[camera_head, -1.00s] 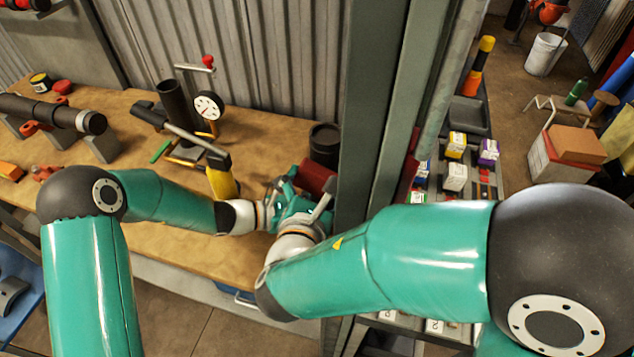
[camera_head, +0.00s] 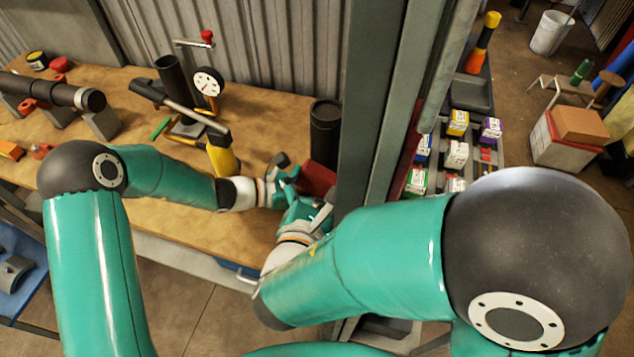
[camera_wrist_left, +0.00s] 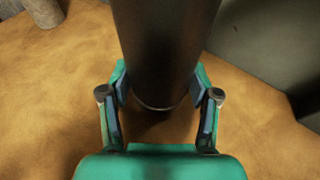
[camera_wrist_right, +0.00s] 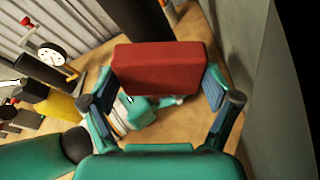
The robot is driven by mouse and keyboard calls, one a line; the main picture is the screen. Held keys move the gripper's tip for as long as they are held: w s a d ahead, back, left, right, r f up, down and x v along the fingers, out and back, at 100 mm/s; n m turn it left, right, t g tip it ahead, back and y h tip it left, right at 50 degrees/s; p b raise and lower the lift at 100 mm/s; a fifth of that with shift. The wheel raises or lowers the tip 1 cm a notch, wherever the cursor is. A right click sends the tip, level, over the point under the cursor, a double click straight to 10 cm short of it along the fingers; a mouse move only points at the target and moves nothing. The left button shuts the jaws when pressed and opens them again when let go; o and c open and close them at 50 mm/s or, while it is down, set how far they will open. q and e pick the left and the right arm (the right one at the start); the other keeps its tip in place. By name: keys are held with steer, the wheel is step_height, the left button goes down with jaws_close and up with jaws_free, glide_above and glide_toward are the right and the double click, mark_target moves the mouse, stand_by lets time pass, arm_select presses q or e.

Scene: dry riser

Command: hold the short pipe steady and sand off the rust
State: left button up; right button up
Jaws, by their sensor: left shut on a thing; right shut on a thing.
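The short pipe (camera_head: 325,135) is a dark, upright cylinder at the right end of the workbench in the head view. My left gripper (camera_wrist_left: 158,92) is shut on it low down; the pipe (camera_wrist_left: 165,45) fills the middle of the left wrist view, with its lower rim near the bench. My right gripper (camera_wrist_right: 158,85) is shut on a dull red sanding block (camera_wrist_right: 160,68). The block (camera_head: 318,178) is in front of the pipe's lower part and hides it. I cannot tell whether block and pipe touch. Rust is not clear to see.
A grey steel post (camera_head: 375,110) stands close to the right of the pipe. A yellow bottle (camera_head: 222,158), a hammer (camera_head: 180,107) and a dial gauge (camera_head: 207,82) stand or lie left on the bench (camera_head: 265,115). Bare bench lies behind my left gripper.

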steer(key=shift+s+a+f+n+y, duration=0.2)
steer(key=shift+s+a, duration=0.05)
steer(key=shift+a, duration=0.25)
steer(key=shift+s+a+f+n+y, duration=0.2)
steer(key=shift+s+a, duration=0.05)
steer(key=shift+a, duration=0.2)
arm_select(q)
steer(key=o, duration=0.9)
steer(key=shift+o, duration=0.2)
steer(key=shift+a, duration=0.1)
steer(key=shift+v, duration=3.9)
steer(key=shift+f, duration=0.1)
steer(key=x, duration=0.7)
steer(key=shift+d, duration=0.4)
steer(key=shift+w, duration=0.1)
arm_select(e)
steer(key=shift+w+d+r, duration=0.2)
steer(key=shift+w+r, duration=0.15)
steer(key=shift+w, duration=0.25)
steer(key=shift+w+d+r, duration=0.2)
steer(key=shift+w+r, duration=0.15)
steer(key=shift+w, duration=0.2)
arm_select(q)
steer(key=shift+d, duration=0.1)
arm_select(e)
steer(key=shift+w+d+r, duration=0.2)
steer(key=shift+w+r, duration=0.1)
steer(key=shift+w, duration=0.15)
